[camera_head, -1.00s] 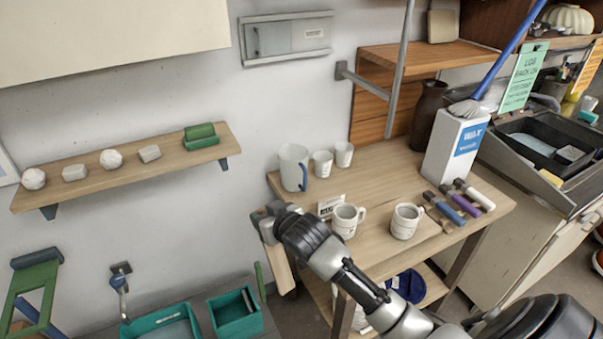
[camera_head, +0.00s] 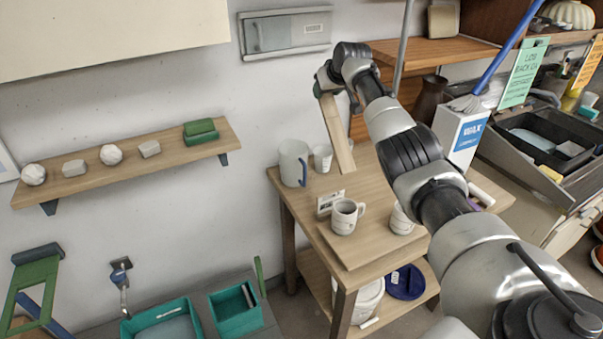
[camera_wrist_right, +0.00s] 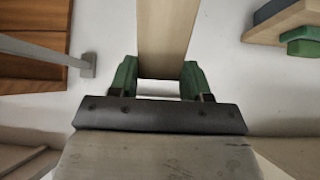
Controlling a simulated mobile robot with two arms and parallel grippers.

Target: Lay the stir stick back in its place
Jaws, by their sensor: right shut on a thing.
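The stir stick (camera_head: 338,136), a long flat pale wooden bar, hangs slightly tilted over the wooden table (camera_head: 375,240). My right gripper (camera_head: 327,84) is shut on its upper end, near the wall and above the mugs. In the right wrist view the stick (camera_wrist_right: 167,38) runs away from between the green fingers of the gripper (camera_wrist_right: 159,80). My left gripper is out of view. I cannot tell which spot is the stick's place.
A pitcher (camera_head: 293,163), a white cup (camera_head: 322,158) and a mug (camera_head: 347,216) stand on the table near the stick. A wax box (camera_head: 461,130) stands at the right. A wall shelf (camera_head: 100,178) holds several small lumps. A grey rail (camera_head: 404,45) rises close beside my right arm.

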